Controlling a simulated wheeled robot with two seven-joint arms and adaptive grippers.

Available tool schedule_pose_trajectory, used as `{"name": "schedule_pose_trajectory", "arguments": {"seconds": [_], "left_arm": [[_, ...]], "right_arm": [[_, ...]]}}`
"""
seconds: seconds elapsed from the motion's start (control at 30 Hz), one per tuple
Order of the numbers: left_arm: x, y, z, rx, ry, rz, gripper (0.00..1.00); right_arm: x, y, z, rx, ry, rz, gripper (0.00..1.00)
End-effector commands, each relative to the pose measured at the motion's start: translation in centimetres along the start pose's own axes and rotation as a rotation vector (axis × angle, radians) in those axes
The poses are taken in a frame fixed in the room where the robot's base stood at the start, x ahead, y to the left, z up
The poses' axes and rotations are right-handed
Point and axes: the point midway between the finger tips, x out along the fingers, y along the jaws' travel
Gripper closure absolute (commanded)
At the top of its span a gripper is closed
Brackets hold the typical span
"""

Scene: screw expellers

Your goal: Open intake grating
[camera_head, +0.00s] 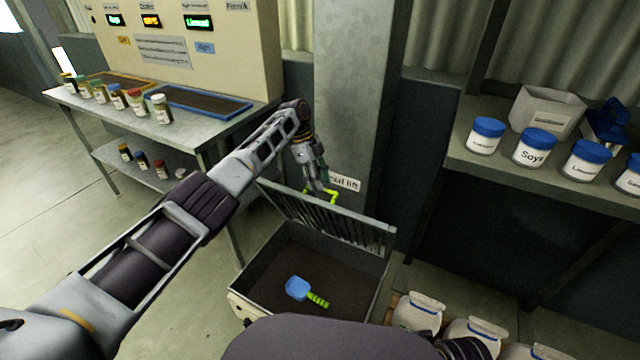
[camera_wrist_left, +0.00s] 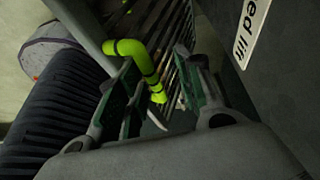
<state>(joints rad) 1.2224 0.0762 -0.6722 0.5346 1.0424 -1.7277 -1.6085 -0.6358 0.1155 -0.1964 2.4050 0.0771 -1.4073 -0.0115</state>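The intake grating (camera_head: 335,222) is a slatted grey metal lid. It stands raised and tilted up at the back of the intake box (camera_head: 237,304), below the pillar. The box's top is uncovered and shows a dark fill. A bright green handle (camera_head: 333,195) is on the grating; it also shows in the left wrist view (camera_wrist_left: 133,48). My left gripper (camera_head: 322,186) is at the handle. In the left wrist view its fingers (camera_wrist_left: 163,98) are apart, with the handle's end between them; contact is unclear. My right gripper is not clearly seen.
A blue scoop (camera_head: 297,288) with a green grip lies in the box. White sacks (camera_head: 418,312) stand to its right. A shelf (camera_head: 545,172) with blue-lidded jars is at right. A metal table (camera_head: 200,127) with sample jars is at left. The pillar (camera_head: 358,80) is close behind the grating.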

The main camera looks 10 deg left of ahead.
Motion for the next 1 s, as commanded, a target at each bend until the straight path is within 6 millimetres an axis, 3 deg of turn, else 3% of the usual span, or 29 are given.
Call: {"name": "schedule_pose_trajectory", "arguments": {"seconds": [0.6, 1.0], "left_arm": [[-8.2, 0.0, -0.1, -0.001, -0.001, -0.002, 0.65], [-10.3, 0.0, -0.1, 0.0, -0.001, 0.0, 0.65]], "right_arm": [[0.0, 0.0, 0.0, 0.001, 0.0, 0.0, 0.6], [0.0, 0.0, 0.0, 0.001, 0.0, 0.0, 0.6]]}}
